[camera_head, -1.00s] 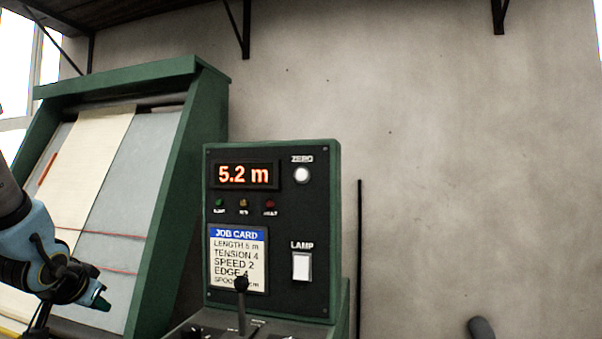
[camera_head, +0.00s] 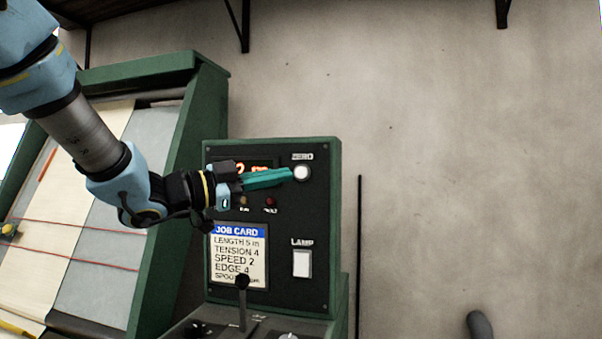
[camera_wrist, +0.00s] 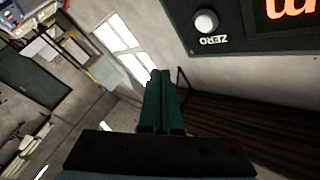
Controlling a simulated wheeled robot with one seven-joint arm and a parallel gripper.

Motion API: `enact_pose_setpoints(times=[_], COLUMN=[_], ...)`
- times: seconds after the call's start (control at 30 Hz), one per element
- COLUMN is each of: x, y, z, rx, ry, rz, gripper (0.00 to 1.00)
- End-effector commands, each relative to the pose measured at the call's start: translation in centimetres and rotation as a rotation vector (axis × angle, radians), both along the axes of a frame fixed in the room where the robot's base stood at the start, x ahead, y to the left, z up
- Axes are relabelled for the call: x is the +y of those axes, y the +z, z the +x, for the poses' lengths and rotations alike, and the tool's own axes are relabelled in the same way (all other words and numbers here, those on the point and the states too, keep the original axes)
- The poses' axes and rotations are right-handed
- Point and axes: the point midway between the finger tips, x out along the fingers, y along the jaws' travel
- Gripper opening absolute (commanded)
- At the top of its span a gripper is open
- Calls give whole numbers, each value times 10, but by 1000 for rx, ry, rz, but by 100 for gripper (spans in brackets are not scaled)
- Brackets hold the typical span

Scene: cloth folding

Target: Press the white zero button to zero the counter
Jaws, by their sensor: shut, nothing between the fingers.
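The white round zero button (camera_head: 302,173) sits at the upper right of the black control panel (camera_head: 322,215), under its ZERO label. My gripper (camera_head: 291,174) is shut and empty, its teal fingers pointing right with the tips just left of the button in the head view. I cannot tell whether they touch it there. In the wrist view the closed fingers (camera_wrist: 165,75) point away from the camera, and the button (camera_wrist: 206,21) shows up and to the right, apart from the tips. The counter display (camera_head: 241,167) is mostly hidden behind my gripper.
A white lamp button (camera_head: 302,264) is lower on the panel. A job card (camera_head: 239,256) is at its left, above a black lever (camera_head: 242,284). A green-framed machine with cream cloth (camera_head: 62,215) stands left. Bare wall (camera_head: 470,150) lies to the right.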

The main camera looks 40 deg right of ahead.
Motion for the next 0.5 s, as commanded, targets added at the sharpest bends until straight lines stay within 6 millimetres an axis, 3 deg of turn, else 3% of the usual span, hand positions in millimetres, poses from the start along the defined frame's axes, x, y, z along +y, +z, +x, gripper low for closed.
enact_pose_setpoints(times=[0.27,0.5], x=[-1,-18], y=[-1,-1], z=[2,12], rx=[1,3], ry=[3,3], rz=[1,1], gripper=[0,0])
